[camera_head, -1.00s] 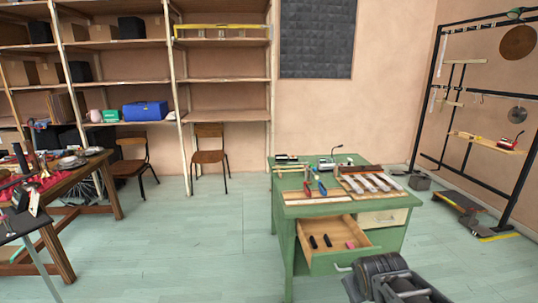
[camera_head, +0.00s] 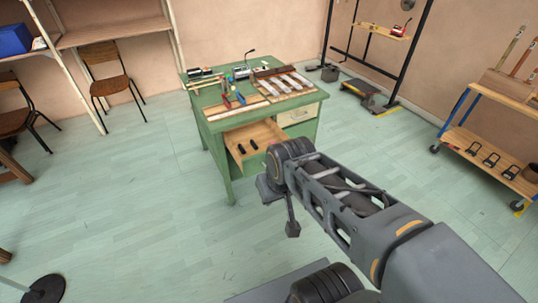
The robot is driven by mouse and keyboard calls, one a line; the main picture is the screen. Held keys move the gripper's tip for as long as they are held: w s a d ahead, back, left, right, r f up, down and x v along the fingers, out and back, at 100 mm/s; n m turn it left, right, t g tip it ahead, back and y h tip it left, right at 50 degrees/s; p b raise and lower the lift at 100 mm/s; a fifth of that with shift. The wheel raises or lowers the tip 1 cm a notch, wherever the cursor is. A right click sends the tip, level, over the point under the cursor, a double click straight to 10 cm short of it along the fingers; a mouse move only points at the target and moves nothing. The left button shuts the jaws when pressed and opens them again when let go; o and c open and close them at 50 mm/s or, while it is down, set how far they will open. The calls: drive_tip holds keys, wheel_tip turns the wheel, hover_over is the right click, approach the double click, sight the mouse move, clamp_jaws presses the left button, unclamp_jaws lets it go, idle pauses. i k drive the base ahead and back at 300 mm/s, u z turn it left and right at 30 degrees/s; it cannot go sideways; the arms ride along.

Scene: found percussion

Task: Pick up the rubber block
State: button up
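The green desk (camera_head: 216,150) stands ahead with its wooden drawer (camera_head: 232,135) pulled open. Two small dark pieces (camera_head: 241,149) lie in the drawer; I cannot tell whether either is rubber. A small pinkish block seen there earlier is not clearly visible now, as my arm covers the drawer's right front part. My arm reaches from the lower right toward the desk. What looks like my gripper (camera_head: 292,229) hangs at its far end, in front of the desk and apart from the drawer. Its fingers are too small and dark to read.
Tools and a grey-striped board (camera_head: 285,85) lie on the desk top. Chairs (camera_head: 112,82) and shelving stand at the left. A black rack (camera_head: 400,75) stands behind, and a wheeled wooden cart (camera_head: 490,150) is at the right. The floor left of the desk is clear.

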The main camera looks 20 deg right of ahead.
sight(242, 150)
drive_tip(key=z, duration=0.95)
drive_tip(key=i, duration=1.85)
drive_tip(key=u, duration=2.15)
